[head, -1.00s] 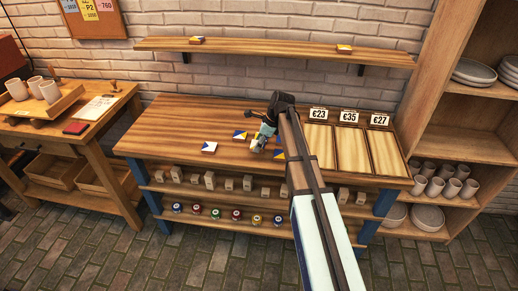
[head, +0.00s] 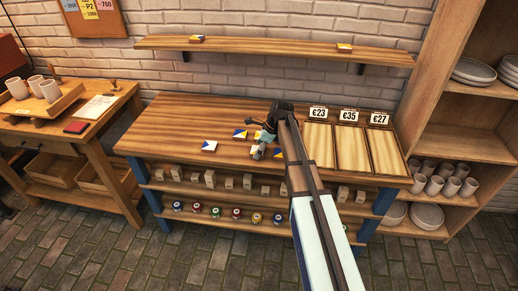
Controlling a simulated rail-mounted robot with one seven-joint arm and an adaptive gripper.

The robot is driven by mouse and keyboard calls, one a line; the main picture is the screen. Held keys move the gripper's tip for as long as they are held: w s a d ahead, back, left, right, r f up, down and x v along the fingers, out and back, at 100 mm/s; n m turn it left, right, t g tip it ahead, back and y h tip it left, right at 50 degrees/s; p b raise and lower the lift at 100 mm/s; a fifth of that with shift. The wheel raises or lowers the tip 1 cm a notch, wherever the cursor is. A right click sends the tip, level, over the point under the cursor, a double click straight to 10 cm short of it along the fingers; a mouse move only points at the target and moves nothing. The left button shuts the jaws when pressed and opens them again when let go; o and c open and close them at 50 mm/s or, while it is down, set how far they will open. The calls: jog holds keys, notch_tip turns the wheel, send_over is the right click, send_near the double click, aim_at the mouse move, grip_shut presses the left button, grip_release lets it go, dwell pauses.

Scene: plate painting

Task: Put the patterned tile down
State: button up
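My gripper (head: 257,153) points down low over the middle of the wooden workbench (head: 180,125). Its fingers are small and partly hidden by my own arm, so I cannot tell whether they are open or shut. A patterned tile (head: 209,146) in white, blue and yellow lies on the bench to the left of my gripper. A second patterned tile (head: 239,134) lies just left of and behind it. A third patterned tile (head: 278,152) shows just right of my gripper, partly covered by the arm; I cannot tell whether it is held.
Three pale trays (head: 352,149) with price cards (head: 349,117) stand at the bench's right. The wall shelf (head: 270,48) bears two small tiles. Wooden blocks (head: 210,179) and paint jars (head: 215,212) fill the shelves below. The bench's left part is clear.

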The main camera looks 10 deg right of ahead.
jog(key=shift+r, duration=0.15)
jog(key=b+v, duration=0.2)
jog(key=v, duration=1)
